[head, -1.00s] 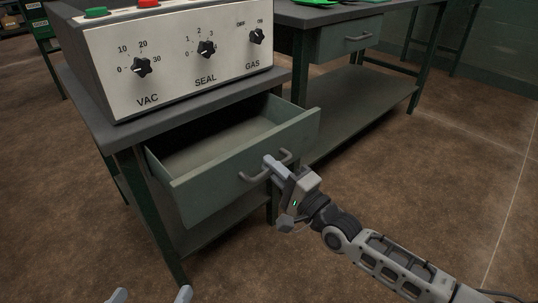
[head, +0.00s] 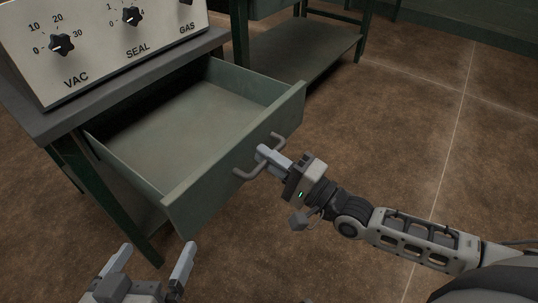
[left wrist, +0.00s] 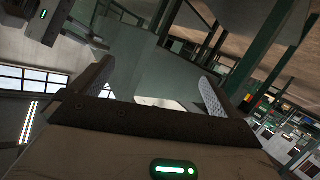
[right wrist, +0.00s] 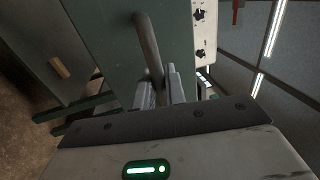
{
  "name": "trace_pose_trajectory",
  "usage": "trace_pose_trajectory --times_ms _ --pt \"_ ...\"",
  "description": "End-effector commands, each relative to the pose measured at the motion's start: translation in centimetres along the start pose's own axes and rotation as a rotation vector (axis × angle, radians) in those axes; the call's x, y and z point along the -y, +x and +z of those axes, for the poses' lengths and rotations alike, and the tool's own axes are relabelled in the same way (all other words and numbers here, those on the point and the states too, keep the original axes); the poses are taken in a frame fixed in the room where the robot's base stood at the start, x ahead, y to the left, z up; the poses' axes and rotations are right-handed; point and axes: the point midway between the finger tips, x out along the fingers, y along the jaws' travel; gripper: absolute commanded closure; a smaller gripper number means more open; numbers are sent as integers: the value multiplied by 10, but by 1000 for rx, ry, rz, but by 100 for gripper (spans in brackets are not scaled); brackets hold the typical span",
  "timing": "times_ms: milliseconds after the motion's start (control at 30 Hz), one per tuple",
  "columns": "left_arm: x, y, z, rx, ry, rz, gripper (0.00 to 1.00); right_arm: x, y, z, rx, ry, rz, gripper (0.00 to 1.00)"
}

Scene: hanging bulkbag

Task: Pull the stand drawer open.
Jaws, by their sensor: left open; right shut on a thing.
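The stand drawer (head: 232,168) is a green-grey drawer standing well out of the stand (head: 60,128), and its inside looks empty. Its grey bar handle (head: 243,174) is on the front face. My right gripper (head: 263,155) is shut on that handle. In the right wrist view the handle (right wrist: 150,50) runs down between the fingers (right wrist: 160,88). My left gripper (head: 150,265) is open and empty, low in the head view, in front of and below the drawer's left side. In the left wrist view its fingers (left wrist: 150,90) are wide apart with nothing between them.
A control box (head: 95,45) with VAC, SEAL and GAS knobs stands on the stand's top. A green workbench with a lower shelf (head: 300,48) stands behind. The brown floor (head: 420,120) to the right is clear.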

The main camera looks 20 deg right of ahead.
Motion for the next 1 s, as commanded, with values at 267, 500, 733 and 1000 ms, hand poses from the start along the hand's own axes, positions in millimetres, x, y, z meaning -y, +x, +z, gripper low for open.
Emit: trace_pose_trajectory --times_ms 267,500,733,1000 --pt "0 0 1 2 -1 0 0 0 0 0 -1 0 0 83" --pt "0 0 0 -1 0 0 0 0 0 0 -1 0 0 83" --pt "0 0 -5 0 10 -2 0 0 -24 0 0 -1 6 83" --pt "4 1 4 61 17 -16 0 0 -89 0 1 1 10 83"
